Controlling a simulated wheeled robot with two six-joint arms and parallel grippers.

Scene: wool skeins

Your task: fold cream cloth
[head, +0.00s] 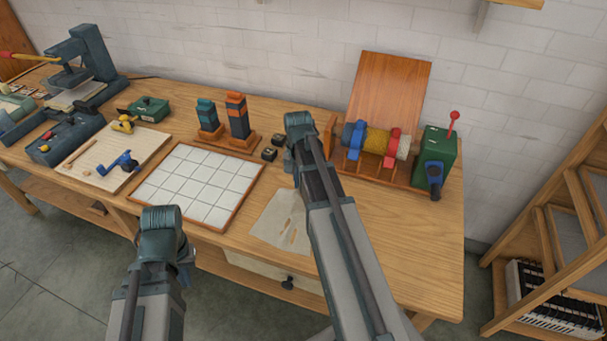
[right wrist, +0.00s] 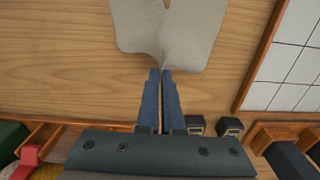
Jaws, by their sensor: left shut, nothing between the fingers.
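The cream cloth (head: 270,222) lies on the wooden table right of the white tiled board, partly hidden behind my right arm. Wood shows through narrow gaps in it. In the right wrist view the cloth (right wrist: 185,35) is drawn into a crease that runs to my fingertips. My right gripper (right wrist: 160,72) is shut on the cloth's near edge there; in the head view its fingers are hidden behind my arm. My left gripper (head: 160,222) is shut and empty, in front of the table's front edge and left of the cloth; its fingertips are hard to make out.
The tiled board (head: 198,185) lies left of the cloth. Two small black blocks (head: 269,153) and the winder with coloured reels (head: 375,142) stand behind. A green crank box (head: 434,155) is at the right. The table's front right is clear.

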